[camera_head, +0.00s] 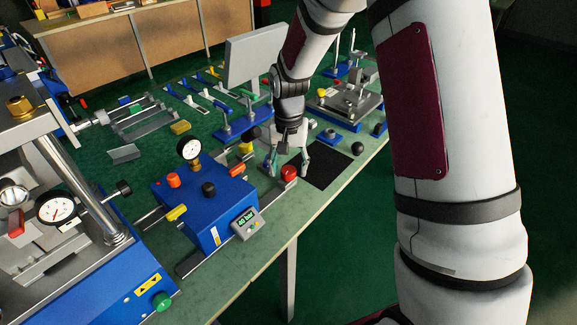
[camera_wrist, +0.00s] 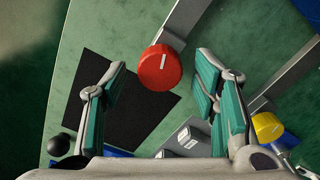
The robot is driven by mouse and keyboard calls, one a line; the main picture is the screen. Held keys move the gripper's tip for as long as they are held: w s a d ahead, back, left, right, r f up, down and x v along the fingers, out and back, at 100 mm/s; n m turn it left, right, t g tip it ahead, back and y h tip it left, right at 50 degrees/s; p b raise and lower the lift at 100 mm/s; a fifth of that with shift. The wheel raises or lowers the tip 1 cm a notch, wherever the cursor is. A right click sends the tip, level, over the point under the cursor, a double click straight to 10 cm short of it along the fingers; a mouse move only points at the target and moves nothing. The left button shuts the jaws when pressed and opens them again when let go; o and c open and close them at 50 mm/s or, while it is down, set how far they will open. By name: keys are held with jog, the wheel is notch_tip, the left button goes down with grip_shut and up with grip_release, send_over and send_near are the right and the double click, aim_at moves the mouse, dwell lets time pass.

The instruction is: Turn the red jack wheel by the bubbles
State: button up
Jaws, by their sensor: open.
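The red jack wheel (camera_head: 289,173) is a round red knob with a short white mark on its top. It shows in the wrist view (camera_wrist: 160,67) at the end of a grey bar, near the bench edge. My gripper (camera_head: 287,160) is open and points down over the wheel. In the wrist view the wheel lies between the two fingertips, with a gap on each side and no visible contact. A small grey block with pale windows (camera_wrist: 187,139), perhaps the bubbles, lies near it. A yellow wheel (camera_wrist: 267,126) sits beyond the right finger.
A black mat (camera_head: 328,171) and black ball (camera_head: 358,148) lie right of the wheel. A blue box with a gauge and display (camera_head: 205,205) stands left. A metal plate fixture (camera_head: 345,105) stands behind. The green bench (camera_head: 276,238) is clear toward its front edge.

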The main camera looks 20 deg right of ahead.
jog(key=shift+f, duration=0.1)
jog(key=c, duration=1.2)
jog(key=shift+o, duration=0.2)
jog(key=shift+n, duration=0.3)
jog(key=n+p, duration=0.1)
jog(key=n, duration=0.2)
jog(key=shift+n, duration=0.4)
jog(key=n+p, duration=0.1)
jog(key=n, duration=0.2)
jog(key=shift+n, duration=0.3)
jog(key=n+p, duration=0.1)
jog(key=n, duration=0.5)
jog(key=shift+a+n, duration=0.15)
jog(key=shift+n, duration=0.15)
jog(key=shift+p, duration=0.3)
